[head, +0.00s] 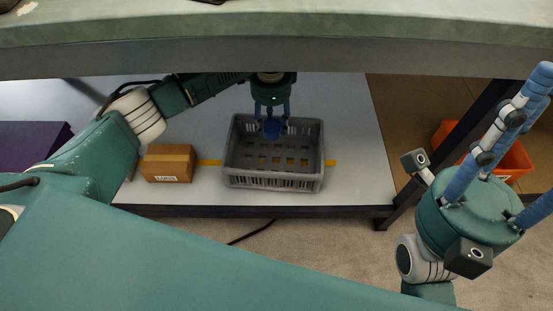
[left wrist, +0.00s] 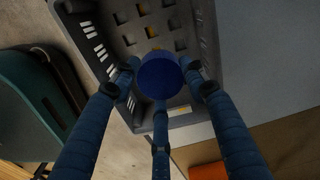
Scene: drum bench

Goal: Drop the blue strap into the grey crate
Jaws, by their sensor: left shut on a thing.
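The blue strap (head: 271,128) shows as a small round blue shape, held over the far part of the grey crate (head: 273,181). My left gripper (head: 271,116) points down with its blue fingers shut on the strap. In the left wrist view the strap (left wrist: 160,76) is a dark blue disc between the fingers, with the slotted floor of the crate (left wrist: 130,45) behind it. The gap between strap and crate floor is hard to judge. My right gripper (head: 535,140) is at the right, away from the crate, its blue fingers spread apart and empty.
The crate stands on a pale lower shelf (head: 361,150), over a yellow strip. A brown box (head: 168,164) sits left of it, a purple block (head: 30,146) further left. The bench top (head: 300,25) overhangs. An orange bin (head: 511,160) stands on the floor at right.

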